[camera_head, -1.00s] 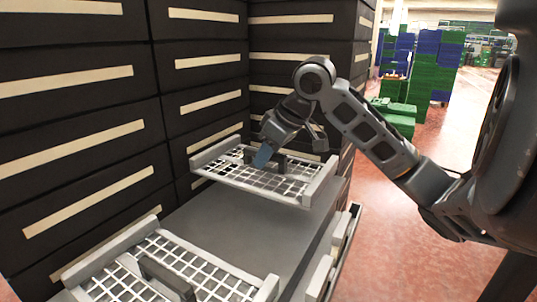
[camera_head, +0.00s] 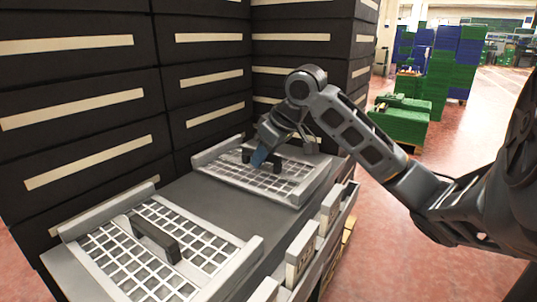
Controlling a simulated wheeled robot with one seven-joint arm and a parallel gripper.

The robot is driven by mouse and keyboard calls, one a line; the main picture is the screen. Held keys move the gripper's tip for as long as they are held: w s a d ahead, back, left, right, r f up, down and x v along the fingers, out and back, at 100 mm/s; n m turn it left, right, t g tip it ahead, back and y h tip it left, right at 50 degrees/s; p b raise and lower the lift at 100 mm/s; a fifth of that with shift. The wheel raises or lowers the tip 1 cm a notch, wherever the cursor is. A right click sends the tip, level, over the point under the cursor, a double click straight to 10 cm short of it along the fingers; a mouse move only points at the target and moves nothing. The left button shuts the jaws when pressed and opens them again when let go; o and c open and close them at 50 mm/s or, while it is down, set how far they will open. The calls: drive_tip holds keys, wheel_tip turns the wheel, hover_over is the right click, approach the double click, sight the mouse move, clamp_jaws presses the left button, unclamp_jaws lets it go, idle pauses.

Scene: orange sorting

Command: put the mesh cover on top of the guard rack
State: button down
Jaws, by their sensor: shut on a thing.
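A pale mesh cover (camera_head: 262,182) with a dark handle (camera_head: 283,164) is at the far end of the grey top. My gripper (camera_head: 263,152) reaches down from above and is shut on this handle; a bluish finger shows, and the arm hides part of the grip. The cover is level and appears to lie on or just above the top; I cannot tell whether it touches. A second mesh cover (camera_head: 122,258) with a dark handle (camera_head: 155,238) lies at the near left, between pale rails. The guard rack is not clearly distinguishable from the grey top (camera_head: 205,208) under both covers.
Stacked black boxes (camera_head: 85,110) with cream strips stand close behind and left of the covers. Pale parts (camera_head: 300,255) stick out along the top's right side. Red floor (camera_head: 450,150) is open at right, with green crates (camera_head: 402,122) beyond.

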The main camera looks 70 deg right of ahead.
drive_tip(key=shift+f, duration=0.2)
drive_tip(key=c, duration=0.9)
unclamp_jaws()
drive_tip(key=shift+r, duration=0.1)
drive_tip(key=p+v, duration=0.1)
drive_tip(key=v, duration=0.6)
drive_tip(key=shift+s+r, duration=0.2)
drive_tip(key=shift+r, duration=0.05)
wheel_tip(320, 180, up, 8)
drive_tip(key=p, duration=0.7)
